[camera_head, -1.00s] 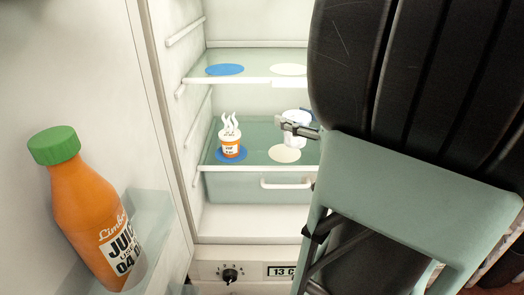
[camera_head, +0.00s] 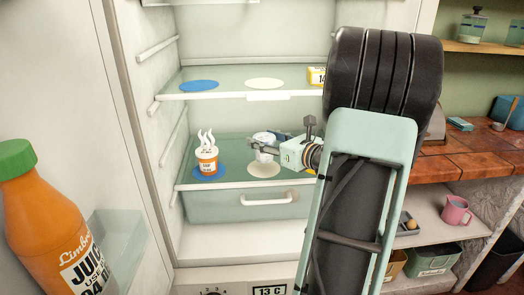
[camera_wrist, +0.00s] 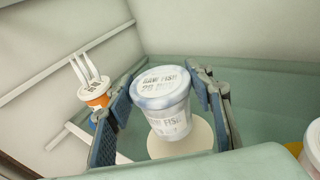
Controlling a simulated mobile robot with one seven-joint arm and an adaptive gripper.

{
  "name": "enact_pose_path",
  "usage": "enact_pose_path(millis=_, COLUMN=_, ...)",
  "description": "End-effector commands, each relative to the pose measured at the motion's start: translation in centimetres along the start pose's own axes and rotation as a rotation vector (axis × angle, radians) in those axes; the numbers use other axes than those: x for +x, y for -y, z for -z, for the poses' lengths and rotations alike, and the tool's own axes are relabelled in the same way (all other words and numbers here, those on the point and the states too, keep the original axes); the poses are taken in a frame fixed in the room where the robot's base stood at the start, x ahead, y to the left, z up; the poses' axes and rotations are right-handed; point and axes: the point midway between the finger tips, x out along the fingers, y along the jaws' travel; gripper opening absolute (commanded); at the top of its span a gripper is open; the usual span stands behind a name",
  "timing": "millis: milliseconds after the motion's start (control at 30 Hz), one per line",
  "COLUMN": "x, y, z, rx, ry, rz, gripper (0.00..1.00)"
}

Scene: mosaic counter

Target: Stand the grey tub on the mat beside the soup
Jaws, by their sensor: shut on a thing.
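The grey-white tub (camera_head: 264,139), labelled raw fish, is in the fridge on the lower glass shelf level. My gripper (camera_head: 262,149) is shut on its sides; in the wrist view the fingers (camera_wrist: 163,98) flank the tub (camera_wrist: 166,117), which looks slightly tilted. The cream round mat (camera_head: 264,171) is just below and in front of the tub; it also shows in the wrist view (camera_wrist: 190,145). I cannot tell whether the tub's base touches it. The soup cup (camera_head: 206,162), orange and white with steam shapes, stands on a blue mat (camera_head: 209,175) to the left.
The upper shelf (camera_head: 225,92) holds a blue mat (camera_head: 199,86), a cream mat (camera_head: 265,83) and a yellow item (camera_head: 317,76). A juice bottle (camera_head: 50,235) stands in the open door at left. A drawer (camera_head: 240,207) lies under the lower shelf.

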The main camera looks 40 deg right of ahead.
Motion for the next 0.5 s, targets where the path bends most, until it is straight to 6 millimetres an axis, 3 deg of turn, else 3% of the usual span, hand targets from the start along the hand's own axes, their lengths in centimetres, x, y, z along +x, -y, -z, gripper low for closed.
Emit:
enact_pose_path(millis=300, x=1.0, y=0.2, z=3.5, rx=0.002, ry=0.0, rz=-0.002, gripper=0.19)
enact_pose_path(millis=500, x=1.0, y=0.2, z=3.5, rx=-0.001, ry=0.001, rz=-0.001, gripper=0.19)
